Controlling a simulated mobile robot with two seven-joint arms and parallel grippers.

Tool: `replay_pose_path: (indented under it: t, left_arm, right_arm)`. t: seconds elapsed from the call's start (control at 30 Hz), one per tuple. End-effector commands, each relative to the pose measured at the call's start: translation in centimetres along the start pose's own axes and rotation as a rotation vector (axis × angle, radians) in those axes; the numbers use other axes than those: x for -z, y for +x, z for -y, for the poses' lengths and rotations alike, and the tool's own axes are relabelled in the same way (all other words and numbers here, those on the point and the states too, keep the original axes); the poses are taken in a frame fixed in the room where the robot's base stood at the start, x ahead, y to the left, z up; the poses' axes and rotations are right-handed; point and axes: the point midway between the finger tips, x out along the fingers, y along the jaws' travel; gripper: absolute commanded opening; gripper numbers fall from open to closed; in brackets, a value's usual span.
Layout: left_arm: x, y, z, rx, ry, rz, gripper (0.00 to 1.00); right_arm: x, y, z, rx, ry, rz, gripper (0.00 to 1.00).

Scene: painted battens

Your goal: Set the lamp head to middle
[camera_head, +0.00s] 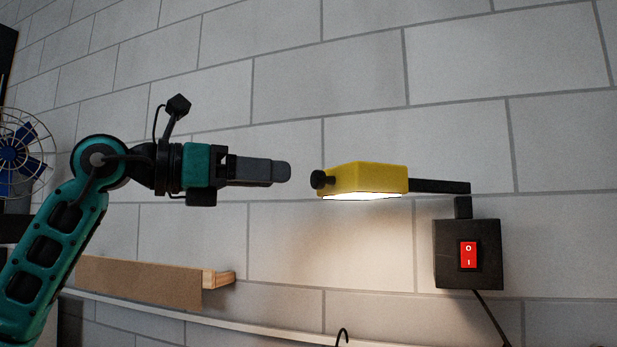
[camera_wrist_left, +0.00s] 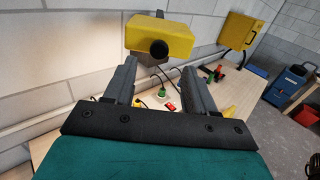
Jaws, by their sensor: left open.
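The yellow lamp head (camera_head: 362,178) is lit on its underside and sits nearly level on a black arm (camera_head: 438,186). That arm rises from a black box (camera_head: 440,255) with a red rocker switch (camera_head: 468,254). A black knob (camera_head: 321,180) sticks out of the lamp head's left end. My left gripper (camera_head: 285,172) is just left of the knob, at about its height, with a small gap between them. In the left wrist view the gripper (camera_wrist_left: 158,75) is open and empty, and the lamp head (camera_wrist_left: 150,32) with its knob (camera_wrist_left: 159,49) is ahead, above the fingertips. My right gripper is not seen.
A wooden shelf piece (camera_head: 140,278) and a white ledge (camera_head: 255,330) run along the wall below. A blue-bladed fan (camera_head: 10,153) stands at far left. The left wrist view shows a yellow box (camera_wrist_left: 240,32) and a cluttered bench. Wall space above the lamp is clear.

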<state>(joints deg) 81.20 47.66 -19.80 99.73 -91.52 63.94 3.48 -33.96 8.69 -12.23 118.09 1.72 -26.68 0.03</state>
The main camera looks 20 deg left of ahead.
Motion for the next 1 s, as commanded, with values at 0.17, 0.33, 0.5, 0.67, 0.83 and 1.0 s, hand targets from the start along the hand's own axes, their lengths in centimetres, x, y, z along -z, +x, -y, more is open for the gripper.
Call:
replay_pose_path:
  t: [0.17, 0.33, 0.5, 0.67, 0.83, 1.0]
  left_arm:
    - [-0.1, 3.7, 0.1, 0.003, -0.003, 0.0, 0.55]
    - [-0.1, 6.0, 0.0, 0.002, -0.002, 0.002, 0.55]
    - [-0.1, 7.0, 0.0, 0.0, -0.001, 0.001, 0.55]
    - [0.0, 7.2, 0.0, -0.001, -0.001, 0.001, 0.55]
    - [0.0, 7.2, 0.0, 0.0, -0.001, 0.001, 0.51]
    - [0.0, 7.1, 0.0, 0.0, -0.001, 0.001, 0.34]
  right_arm:
    - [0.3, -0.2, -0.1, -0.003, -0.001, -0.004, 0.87]
    - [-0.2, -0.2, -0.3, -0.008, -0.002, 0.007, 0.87]
    - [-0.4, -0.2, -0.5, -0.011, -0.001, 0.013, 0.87]
    - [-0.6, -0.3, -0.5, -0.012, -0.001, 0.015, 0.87]
    - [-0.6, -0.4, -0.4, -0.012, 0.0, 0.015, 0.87]
    - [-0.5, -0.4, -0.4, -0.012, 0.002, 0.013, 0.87]
